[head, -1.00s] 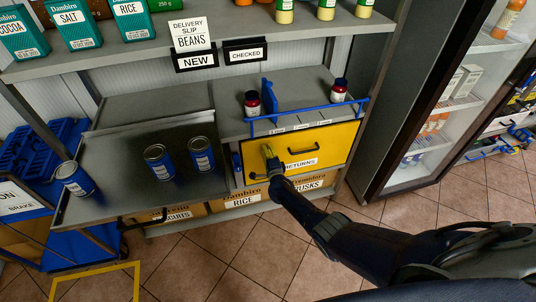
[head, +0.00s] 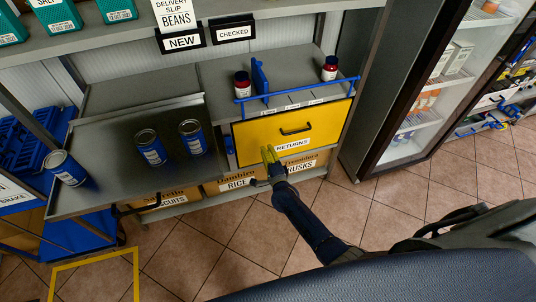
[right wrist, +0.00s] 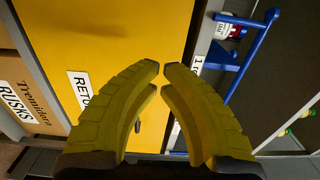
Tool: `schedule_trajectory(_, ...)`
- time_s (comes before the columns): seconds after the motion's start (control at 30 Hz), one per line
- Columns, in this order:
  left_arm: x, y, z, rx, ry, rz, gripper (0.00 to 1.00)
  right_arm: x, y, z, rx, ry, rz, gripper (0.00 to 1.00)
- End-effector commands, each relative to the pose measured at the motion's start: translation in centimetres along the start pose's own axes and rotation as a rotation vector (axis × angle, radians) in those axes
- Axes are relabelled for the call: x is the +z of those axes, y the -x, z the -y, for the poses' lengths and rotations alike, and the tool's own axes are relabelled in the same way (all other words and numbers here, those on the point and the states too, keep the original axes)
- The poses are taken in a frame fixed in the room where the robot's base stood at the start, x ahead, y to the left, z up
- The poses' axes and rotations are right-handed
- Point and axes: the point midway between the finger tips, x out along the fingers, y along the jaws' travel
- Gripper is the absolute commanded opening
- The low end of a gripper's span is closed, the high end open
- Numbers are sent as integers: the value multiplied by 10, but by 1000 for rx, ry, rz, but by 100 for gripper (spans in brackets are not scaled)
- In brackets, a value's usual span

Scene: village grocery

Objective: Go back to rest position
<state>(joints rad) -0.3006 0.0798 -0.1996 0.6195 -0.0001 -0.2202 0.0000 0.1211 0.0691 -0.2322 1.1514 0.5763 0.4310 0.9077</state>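My right gripper (head: 268,156) has yellow fingers and is in front of the lower part of the yellow RETURNS drawer (head: 263,133). In the right wrist view its fingertips (right wrist: 161,70) are almost together with nothing between them, and the yellow drawer front (right wrist: 112,45) fills the view behind them. The drawer looks shut, its dark handle (head: 296,130) clear of the fingers. Whether the fingertips touch the drawer front I cannot tell. My left gripper is not in view.
Blue cans (head: 151,147) stand on the metal counter (head: 105,182) at left. Two dark red jars (head: 242,84) stand on the shelf above the drawer, behind a blue rail (head: 300,88). Boxes (head: 233,183) sit below. A glass-door fridge (head: 425,110) is at right. Tiled floor (head: 400,210) is open in front.

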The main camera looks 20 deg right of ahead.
Motion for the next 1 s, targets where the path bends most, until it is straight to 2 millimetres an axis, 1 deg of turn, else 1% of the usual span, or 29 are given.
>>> schedule_trajectory(0.03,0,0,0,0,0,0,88,0,6,-1,1,-1,0,0)
schedule_trajectory(0.13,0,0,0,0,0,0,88,0,12,0,-1,-1,-1,0)
schedule_trajectory(0.37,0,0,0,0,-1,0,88,0,18,0,0,11,0,0)
schedule_trajectory(0.47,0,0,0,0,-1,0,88,3,18,-4,15,91,16,0)
schedule_trajectory(0.5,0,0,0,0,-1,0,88,7,19,-10,33,161,34,0)
schedule_trajectory(0.57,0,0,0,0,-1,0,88,12,24,-32,84,314,78,0)
schedule_trajectory(0.6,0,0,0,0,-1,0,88,15,30,-54,130,437,117,0)
schedule_trajectory(0.67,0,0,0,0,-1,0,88,18,45,-88,199,601,180,0)
schedule_trajectory(0.7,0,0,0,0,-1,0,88,18,58,-112,242,697,223,0)
schedule_trajectory(0.77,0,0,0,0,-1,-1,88,18,80,-145,304,822,288,0)
schedule_trajectory(0.8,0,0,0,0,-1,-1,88,17,95,-166,342,893,329,0)
schedule_trajectory(0.87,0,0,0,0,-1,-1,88,14,120,-195,396,993,395,0)
schedule_trajectory(0.9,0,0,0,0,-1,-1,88,12,138,-215,431,1055,441,0)
schedule_trajectory(0.97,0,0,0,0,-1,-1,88,8,165,-242,480,1140,510,0)
schedule_trajectory(1.0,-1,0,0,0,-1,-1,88,6,184,-258,511,1193,557,0)
